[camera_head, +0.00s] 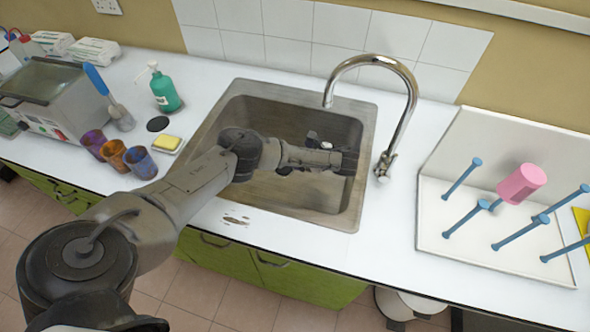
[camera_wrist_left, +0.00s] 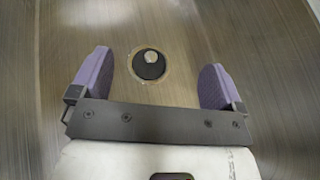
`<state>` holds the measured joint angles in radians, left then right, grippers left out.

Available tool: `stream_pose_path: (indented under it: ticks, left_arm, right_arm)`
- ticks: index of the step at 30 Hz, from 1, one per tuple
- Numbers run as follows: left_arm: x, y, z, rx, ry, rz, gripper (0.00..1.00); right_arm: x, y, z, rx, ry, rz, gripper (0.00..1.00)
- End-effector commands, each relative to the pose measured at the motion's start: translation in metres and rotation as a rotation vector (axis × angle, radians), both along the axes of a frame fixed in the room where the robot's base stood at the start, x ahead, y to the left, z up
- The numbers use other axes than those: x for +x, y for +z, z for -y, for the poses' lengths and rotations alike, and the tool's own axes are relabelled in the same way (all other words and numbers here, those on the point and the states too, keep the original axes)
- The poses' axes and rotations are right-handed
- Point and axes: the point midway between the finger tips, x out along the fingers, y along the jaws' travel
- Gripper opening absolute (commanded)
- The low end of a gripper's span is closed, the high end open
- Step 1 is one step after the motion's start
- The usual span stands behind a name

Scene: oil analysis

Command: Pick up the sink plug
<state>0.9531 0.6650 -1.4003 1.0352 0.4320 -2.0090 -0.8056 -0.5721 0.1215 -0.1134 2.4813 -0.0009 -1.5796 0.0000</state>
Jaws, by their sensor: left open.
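The sink plug (camera_wrist_left: 149,65) is a round black piece with a pale, shiny knob on top. In the left wrist view it sits within a brownish ring at the bottom of the steel sink (camera_head: 228,120). My left gripper (camera_head: 350,161) reaches down into the sink, and the arm hides the plug in the head view. In the left wrist view the gripper's purple-padded fingers (camera_wrist_left: 158,74) are wide open, one on each side of the plug in the picture, with nothing between them. The fingers look apart from the plug. My right gripper is not in view.
A curved tap (camera_head: 402,110) arches over the sink's right side. Left of it stand coloured cups (camera_head: 139,161), a sponge on a dish (camera_head: 166,143), a black disc (camera_head: 157,124) and a green soap bottle (camera_head: 165,92). A drying rack (camera_head: 480,245) stands right.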

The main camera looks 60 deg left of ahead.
Motion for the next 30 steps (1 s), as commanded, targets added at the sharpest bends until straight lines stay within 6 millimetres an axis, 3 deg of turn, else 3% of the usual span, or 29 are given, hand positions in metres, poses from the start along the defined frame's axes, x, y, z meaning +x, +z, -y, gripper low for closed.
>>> stream_pose_path:
  ticks: [8, 20, 30]
  left_arm:
    - [-0.001, -0.025, -0.001, 0.000, 0.001, -0.002, 0.94]
    - [0.000, -0.085, 0.000, 0.000, 0.000, -0.001, 0.94]
    - [-0.007, -0.089, -0.019, 0.002, 0.000, -0.001, 0.94]
  right_arm:
    - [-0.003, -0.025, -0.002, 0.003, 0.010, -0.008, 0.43]
    - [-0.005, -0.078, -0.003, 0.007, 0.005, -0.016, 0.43]
    - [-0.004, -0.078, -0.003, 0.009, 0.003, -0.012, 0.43]
